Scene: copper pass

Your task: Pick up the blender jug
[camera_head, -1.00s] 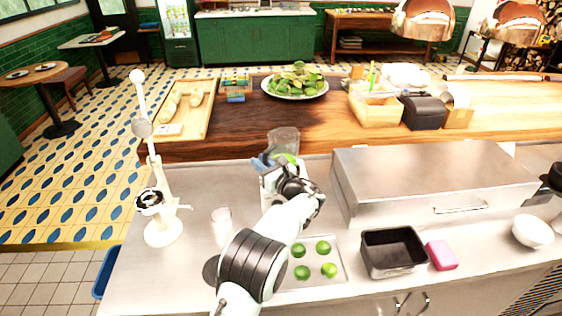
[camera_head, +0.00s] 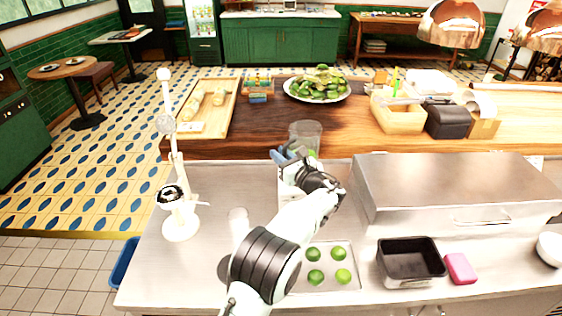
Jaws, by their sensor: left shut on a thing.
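The blender jug (camera_head: 306,135) is a clear, see-through container with something green low inside. It stands upright behind my left gripper, near the back edge of the steel counter, above a pale blender base (camera_head: 288,187). My left arm reaches in from the bottom of the picture. My left gripper (camera_head: 290,156) is at the jug's left side, shut on the jug; its fingertips are partly hidden by my wrist. I cannot tell whether the jug is clear of its base. My right gripper is not in view.
A tray with several limes (camera_head: 315,277) lies right of my forearm. A black bin (camera_head: 410,262), a pink sponge (camera_head: 460,268) and a steel lidded box (camera_head: 455,185) stand to the right. A white juicer press (camera_head: 180,215) and a glass (camera_head: 239,222) stand left.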

